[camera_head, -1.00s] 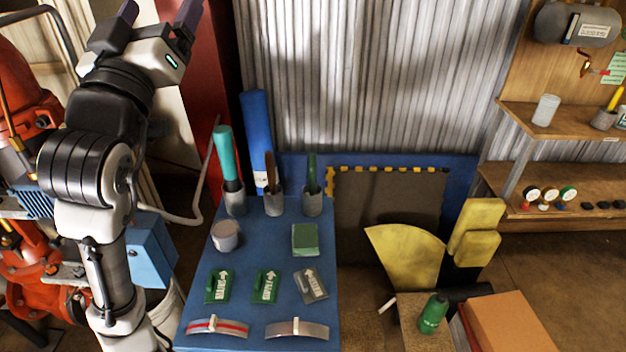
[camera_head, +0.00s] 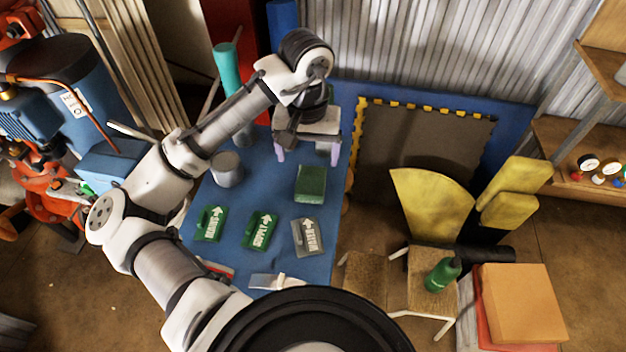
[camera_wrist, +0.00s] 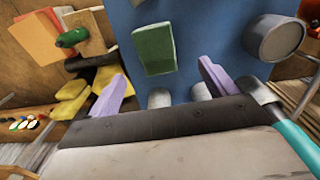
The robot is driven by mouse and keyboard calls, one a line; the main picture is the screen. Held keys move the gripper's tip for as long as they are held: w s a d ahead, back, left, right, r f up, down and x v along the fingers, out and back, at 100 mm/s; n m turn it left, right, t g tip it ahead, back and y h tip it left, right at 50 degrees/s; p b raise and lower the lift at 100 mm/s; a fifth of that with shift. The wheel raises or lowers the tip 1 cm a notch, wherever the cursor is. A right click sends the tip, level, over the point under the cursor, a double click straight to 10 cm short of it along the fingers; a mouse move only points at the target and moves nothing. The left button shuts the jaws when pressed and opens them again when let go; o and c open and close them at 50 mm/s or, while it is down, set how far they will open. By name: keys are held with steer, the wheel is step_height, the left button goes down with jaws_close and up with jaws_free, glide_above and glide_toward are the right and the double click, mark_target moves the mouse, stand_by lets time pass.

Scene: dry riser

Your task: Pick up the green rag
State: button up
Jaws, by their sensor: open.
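The green rag (camera_head: 311,183) is a folded, block-like square lying on the blue table (camera_head: 275,215), right of a grey round tin. It also shows in the wrist view (camera_wrist: 154,48), top centre. My gripper (camera_head: 307,154) points down over the back part of the table, just behind the rag and apart from it. Its two pale purple fingers are spread with nothing between them. In the wrist view my gripper (camera_wrist: 162,82) has its fingers on either side below the rag.
A grey tin (camera_head: 227,169) stands left of the rag. Green tags (camera_head: 259,230) and a grey tag (camera_head: 307,237) lie in front. A teal-handled tool (camera_head: 228,70) stands at the back left. A green bottle (camera_head: 441,275) is on a stool to the right.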

mark_target(311, 180)
steer(key=f, duration=0.6)
steer(key=f+p, duration=0.1)
steer(key=f, duration=0.2)
steer(key=shift+w+d, duration=0.1)
steer(key=shift+d, duration=0.2)
steer(key=c, duration=1.1)
steer(key=shift+r, duration=0.1)
step_height(311, 180, up, 20)
steer(key=shift+f, duration=0.1)
